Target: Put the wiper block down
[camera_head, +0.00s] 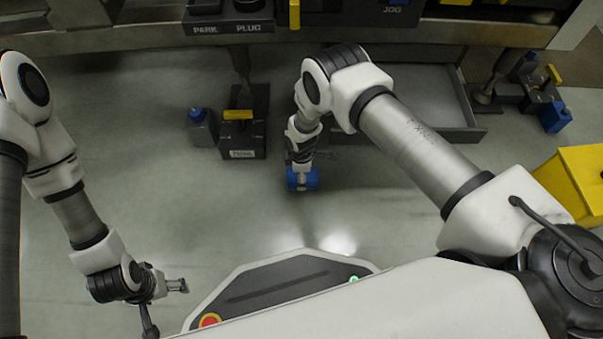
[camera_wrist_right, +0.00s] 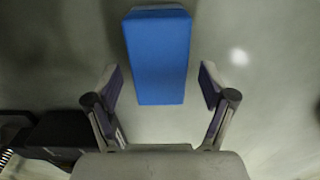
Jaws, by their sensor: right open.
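The wiper block, a blue block (camera_head: 302,180), is at the tip of my right arm in the head view, over the grey floor. In the right wrist view the blue block (camera_wrist_right: 158,55) lies lengthwise between and beyond the fingertips, with a visible gap on each side. My right gripper (camera_wrist_right: 159,78) is open and not closed on it. In the head view my right gripper (camera_head: 302,165) is small and partly hidden by its own wrist. My left gripper (camera_head: 178,286) is at lower left, away from the block, and its jaw opening is unclear.
A dark box with a yellow handle (camera_head: 238,125) and a grey block with a blue top (camera_head: 202,128) stand left of my right gripper. An open grey drawer (camera_head: 455,132) is behind my right arm. A yellow bin (camera_head: 580,185) is at right. Floor at left is clear.

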